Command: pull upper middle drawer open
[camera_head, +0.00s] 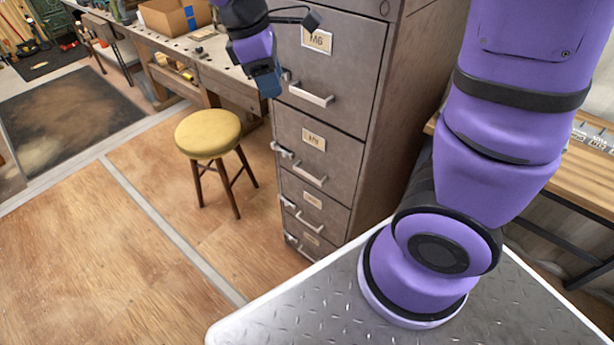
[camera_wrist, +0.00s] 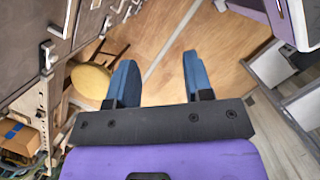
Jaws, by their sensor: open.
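The grey filing cabinet (camera_head: 345,75) stands upright in the head view, with several labelled drawers stacked in it, all looking shut. The drawer marked M6 (camera_head: 345,50) has a pale bar handle (camera_head: 312,94); another handled drawer (camera_head: 318,145) is below it. The cabinet's top is out of frame, so I cannot tell its full drawer order. My gripper (camera_head: 268,88) is just left of the M6 drawer front, apart from the bar handle. In the wrist view, my gripper (camera_wrist: 160,62) is open and empty, with two blue fingers spread over floor.
A yellow stool (camera_head: 208,133) stands left of the cabinet. A wooden workbench (camera_head: 195,55) with a cardboard box (camera_head: 172,16) is behind it. A wooden table (camera_head: 590,185) is at the right. The floor (camera_head: 130,240) at the front left is clear.

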